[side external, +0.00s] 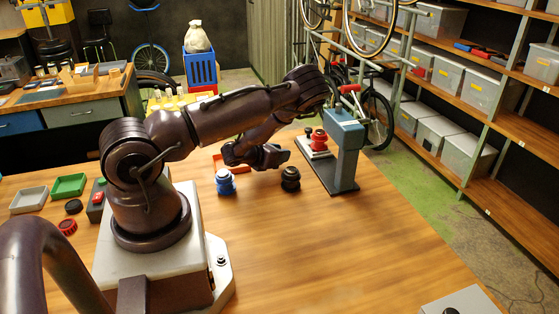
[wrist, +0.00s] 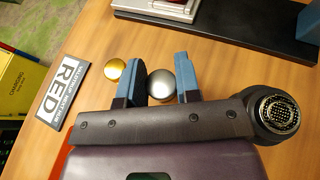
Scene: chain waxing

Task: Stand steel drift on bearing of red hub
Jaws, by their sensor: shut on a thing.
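My gripper (wrist: 159,80) is shut on the steel drift (wrist: 160,84), whose round grey top shows between the blue-padded fingers in the wrist view. In the side external view my gripper is low over the table, left of the press, and the drift is hidden. The red hub (side external: 318,138) sits on the light plate of the blue-grey press, apart from my gripper. Its bearing is too small to make out. In the wrist view only an edge of that plate (wrist: 160,8) shows at the top.
A round brass piece (wrist: 115,69) is just left of the fingers, beside a "RED" card (wrist: 62,92). The press column (side external: 345,150) stands on a dark base. A blue hub (side external: 225,183) and a black hub (side external: 290,180) stand nearby.

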